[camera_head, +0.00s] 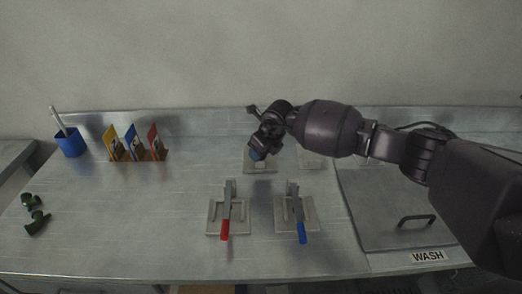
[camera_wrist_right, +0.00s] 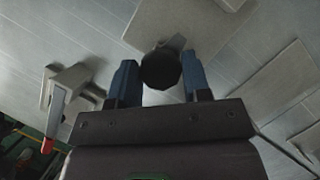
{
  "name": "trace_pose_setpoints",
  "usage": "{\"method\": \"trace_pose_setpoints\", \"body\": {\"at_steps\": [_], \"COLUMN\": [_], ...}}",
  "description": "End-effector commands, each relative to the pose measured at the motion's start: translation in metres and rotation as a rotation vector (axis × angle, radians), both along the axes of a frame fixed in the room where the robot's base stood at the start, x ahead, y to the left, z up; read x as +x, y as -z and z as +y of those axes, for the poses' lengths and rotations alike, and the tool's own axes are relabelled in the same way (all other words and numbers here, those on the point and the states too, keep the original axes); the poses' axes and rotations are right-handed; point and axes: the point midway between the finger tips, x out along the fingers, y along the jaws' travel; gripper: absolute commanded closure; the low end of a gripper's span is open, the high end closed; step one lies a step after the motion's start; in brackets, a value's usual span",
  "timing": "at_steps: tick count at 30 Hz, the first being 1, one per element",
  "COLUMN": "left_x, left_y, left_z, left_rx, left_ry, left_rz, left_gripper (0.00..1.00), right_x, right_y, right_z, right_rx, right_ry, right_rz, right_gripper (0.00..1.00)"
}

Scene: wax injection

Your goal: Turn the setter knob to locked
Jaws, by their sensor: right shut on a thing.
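The setter knob (camera_wrist_right: 162,69) is a dark round knob in the right wrist view, over a pale square plate (camera_wrist_right: 190,22). My right gripper (camera_wrist_right: 160,80) has its two blue fingers on either side of the knob and is shut on it. In the head view my right gripper (camera_head: 259,153) reaches down over the pale plate (camera_head: 262,169) at the back middle of the bench and hides the knob there. My left gripper is not in view.
Two clamps, one with a red handle (camera_head: 225,231) and one with a blue handle (camera_head: 301,234), stand in front. Another pale plate (camera_head: 313,161) lies right of the gripper. A lidded WASH panel (camera_head: 375,215), card rack (camera_head: 140,156), blue cup (camera_head: 71,145) and dark green pieces (camera_head: 37,222) also show.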

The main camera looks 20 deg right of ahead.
Motion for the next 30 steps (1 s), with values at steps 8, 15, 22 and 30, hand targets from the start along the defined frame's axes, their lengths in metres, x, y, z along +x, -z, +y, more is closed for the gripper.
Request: {"method": "trace_pose_setpoints", "body": {"at_steps": [8, 15, 22, 30], "left_x": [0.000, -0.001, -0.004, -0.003], "left_y": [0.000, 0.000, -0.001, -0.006], "left_z": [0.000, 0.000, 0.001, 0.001], "left_rx": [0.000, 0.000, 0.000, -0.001], "left_ry": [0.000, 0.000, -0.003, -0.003], "left_rz": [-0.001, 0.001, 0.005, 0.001], "left_gripper": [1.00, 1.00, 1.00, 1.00], "right_x": [0.000, 0.000, -0.003, -0.020], "right_y": [0.001, 0.000, -0.013, -0.057], "right_z": [0.000, 0.000, -0.003, -0.012], "right_rx": [0.000, 0.000, 0.000, 0.000], "right_ry": [0.001, 0.000, -0.001, -0.001], "right_rz": [0.001, 0.000, -0.003, -0.003], "right_gripper": [0.35, 0.31, 0.31, 0.31]}}
